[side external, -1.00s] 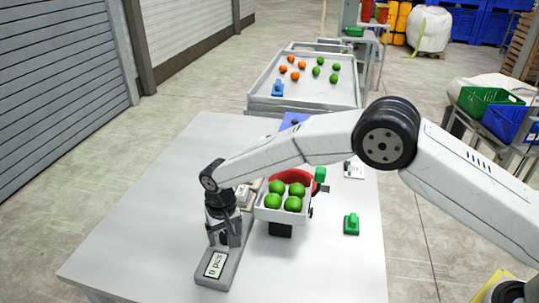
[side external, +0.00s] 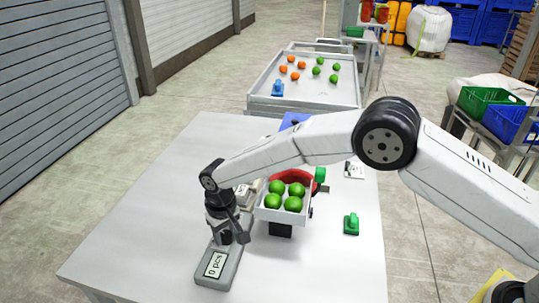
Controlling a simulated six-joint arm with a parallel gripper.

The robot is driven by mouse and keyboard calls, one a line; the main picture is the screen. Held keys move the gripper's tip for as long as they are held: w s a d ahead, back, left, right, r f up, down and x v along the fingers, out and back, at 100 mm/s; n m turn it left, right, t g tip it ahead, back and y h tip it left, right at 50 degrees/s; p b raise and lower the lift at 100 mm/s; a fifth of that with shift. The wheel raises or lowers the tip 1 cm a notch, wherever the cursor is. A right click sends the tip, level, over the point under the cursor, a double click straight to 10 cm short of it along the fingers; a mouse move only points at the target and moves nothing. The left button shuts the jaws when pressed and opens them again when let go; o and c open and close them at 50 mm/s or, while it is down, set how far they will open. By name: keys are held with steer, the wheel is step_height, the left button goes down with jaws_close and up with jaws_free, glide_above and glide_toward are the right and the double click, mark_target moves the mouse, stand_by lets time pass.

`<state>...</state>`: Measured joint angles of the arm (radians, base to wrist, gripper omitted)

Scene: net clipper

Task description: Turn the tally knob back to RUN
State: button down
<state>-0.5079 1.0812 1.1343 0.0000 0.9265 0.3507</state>
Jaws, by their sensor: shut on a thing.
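The tally unit (side external: 232,262) is a grey slab on the white table, with a display (side external: 215,265) reading "0 pcs" at its near end. My gripper (side external: 228,238) points down over the unit, just behind the display. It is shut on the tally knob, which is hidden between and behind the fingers. The knob's pointer and any RUN mark cannot be seen.
Close to the right of my gripper, a white tray (side external: 283,215) holds several green fruits above a dark base. A green block (side external: 351,224) lies further right. A sorting bin (side external: 300,105) with orange and green fruits stands behind. The table's left side is clear.

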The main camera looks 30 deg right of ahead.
mark_target(226, 234)
steer(key=n, duration=1.1)
steer(key=shift+n, duration=0.3)
stand_by(0.3)
steer(key=shift+c, duration=1.2)
jaws_free()
steer(key=shift+r, duration=3.95)
